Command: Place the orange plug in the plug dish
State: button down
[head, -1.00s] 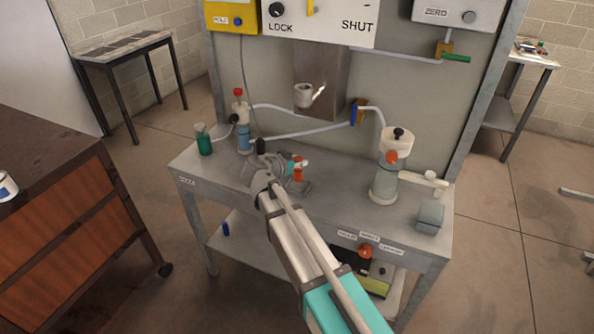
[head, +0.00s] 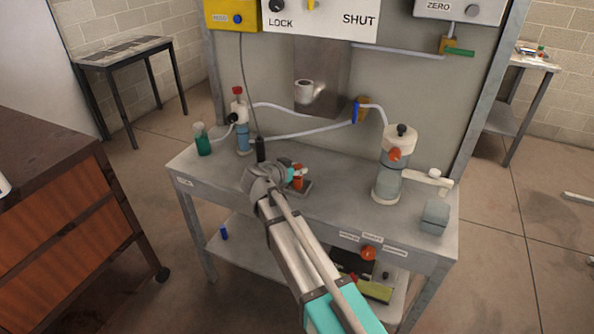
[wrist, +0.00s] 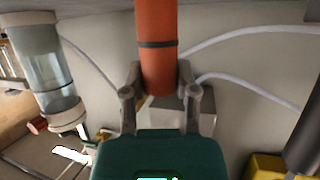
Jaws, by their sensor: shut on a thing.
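The orange plug (head: 298,184) stands roughly upright at the middle of the bench. It also fills the upper middle of the wrist view (wrist: 157,40), with a dark band around it. My gripper (head: 296,174) is shut on the plug, with one finger on each side of it in the wrist view (wrist: 158,82). A small grey dish (head: 307,188) shows around and beside the plug's lower end, likely the plug dish. My gripper hides part of it. I cannot tell whether the plug's lower end touches the dish.
A green-filled beaker (head: 203,143) and a red-capped bottle (head: 240,115) stand at the bench's left. A clear canister with an orange knob (head: 388,175) and a grey block (head: 435,217) stand at the right. The bench front (head: 300,220) is mostly clear.

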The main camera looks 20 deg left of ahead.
jog(key=shift+f, duration=0.2)
jog(key=shift+c, duration=1.9)
grip_release()
jog(key=shift+r, duration=0.2)
jog(key=shift+s+r, duration=0.15)
jog(key=p+v, duration=0.4)
jog(key=v, duration=0.7)
jog(key=shift+s, duration=0.3)
jog(key=shift+a, duration=0.2)
